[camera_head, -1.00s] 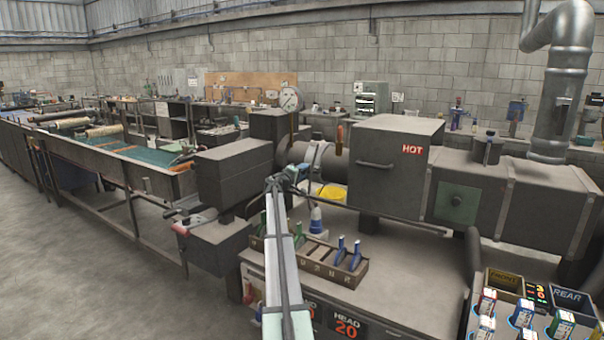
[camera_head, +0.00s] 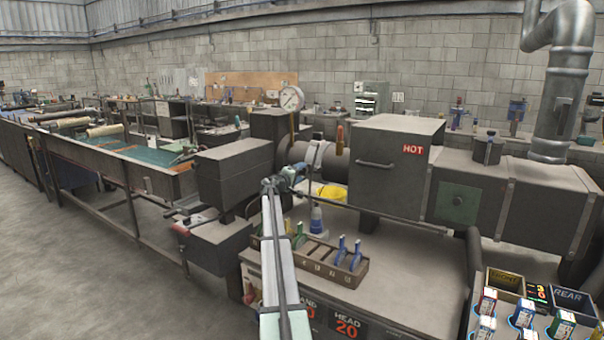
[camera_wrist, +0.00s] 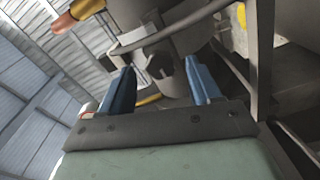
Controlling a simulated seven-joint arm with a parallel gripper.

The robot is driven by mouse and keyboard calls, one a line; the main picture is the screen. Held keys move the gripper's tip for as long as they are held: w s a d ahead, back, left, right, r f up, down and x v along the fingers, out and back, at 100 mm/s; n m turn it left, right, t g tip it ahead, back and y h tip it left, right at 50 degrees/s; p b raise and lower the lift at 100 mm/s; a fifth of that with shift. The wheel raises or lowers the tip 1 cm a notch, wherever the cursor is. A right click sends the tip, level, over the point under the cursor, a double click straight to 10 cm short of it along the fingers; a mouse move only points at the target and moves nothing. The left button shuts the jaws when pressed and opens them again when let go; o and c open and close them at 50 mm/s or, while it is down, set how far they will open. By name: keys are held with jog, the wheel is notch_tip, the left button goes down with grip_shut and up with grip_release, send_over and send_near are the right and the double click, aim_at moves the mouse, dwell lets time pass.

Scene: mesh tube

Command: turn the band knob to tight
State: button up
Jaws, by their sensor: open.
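The band knob (camera_wrist: 160,66) is a small dark knob on the metal band (camera_wrist: 170,36) around the grey cylinder, seen in the wrist view. My gripper (camera_wrist: 160,72) has blue fingers, parted, one on either side of the knob in that picture. I cannot tell whether the fingertips reach as far as the knob, and no contact shows. In the head view my gripper (camera_head: 292,172) is small, just below and left of the band (camera_head: 316,154) on the machine barrel. The knob is too small to make out there, and its setting cannot be read.
A dark box marked HOT (camera_head: 396,150) stands right of the band. A tool rack (camera_head: 320,266) with blue- and green-handled tools sits on the bench below. An orange-handled part (camera_wrist: 75,14) is near the band in the wrist view. A yellow object (camera_head: 331,192) lies behind my gripper.

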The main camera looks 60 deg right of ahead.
jog(key=a, duration=1.1)
jog(key=shift+a, duration=0.15)
